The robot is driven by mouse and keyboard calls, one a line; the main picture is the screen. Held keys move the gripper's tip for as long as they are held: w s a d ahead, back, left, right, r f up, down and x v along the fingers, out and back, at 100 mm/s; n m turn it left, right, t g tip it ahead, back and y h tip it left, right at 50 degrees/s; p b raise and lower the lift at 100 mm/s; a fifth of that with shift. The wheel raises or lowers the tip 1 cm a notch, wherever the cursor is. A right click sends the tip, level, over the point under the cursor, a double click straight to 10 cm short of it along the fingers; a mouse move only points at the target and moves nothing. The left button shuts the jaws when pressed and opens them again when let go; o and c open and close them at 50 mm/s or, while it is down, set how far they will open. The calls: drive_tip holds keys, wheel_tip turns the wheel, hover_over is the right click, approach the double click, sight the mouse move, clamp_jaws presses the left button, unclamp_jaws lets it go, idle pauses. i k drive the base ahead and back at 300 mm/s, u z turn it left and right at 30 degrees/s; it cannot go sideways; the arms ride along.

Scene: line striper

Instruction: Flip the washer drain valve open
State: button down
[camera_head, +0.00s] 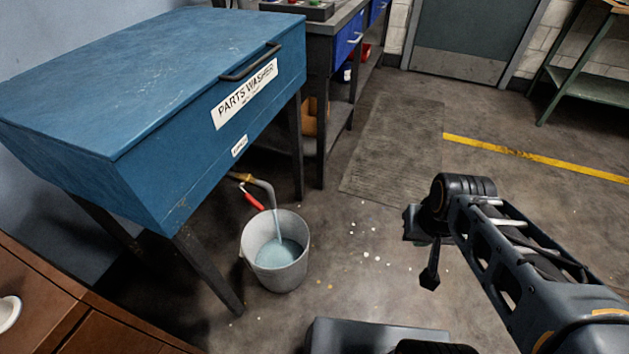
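The blue parts washer (185,165) stands at the left with its lid down. Its drain valve (252,199) sticks out below the front, a metal spout with a red lever slanting down to the right. A pale blue stream (278,225) runs from the spout into a grey bucket (283,272) on the floor, with pale liquid inside. My gripper (429,276) is to the right of the bucket, pointing down and well apart from the valve. It appears small and dark, and I cannot tell whether its fingers are open.
The washer's dark legs (208,268) stand behind and left of the bucket. A blue-drawered workbench (340,50) is behind. A floor mat (398,150) and a yellow line (540,158) lie on open floor. White specks (365,250) lie between bucket and gripper. Brown wooden furniture (60,300) fills the lower left.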

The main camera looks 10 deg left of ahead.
sight(250, 199)
drive_tip(key=z, duration=0.4)
drive_tip(key=i, duration=3.8)
drive_tip(key=u, duration=5.05)
drive_tip(key=i, duration=1)
drive_tip(key=u, duration=0.05)
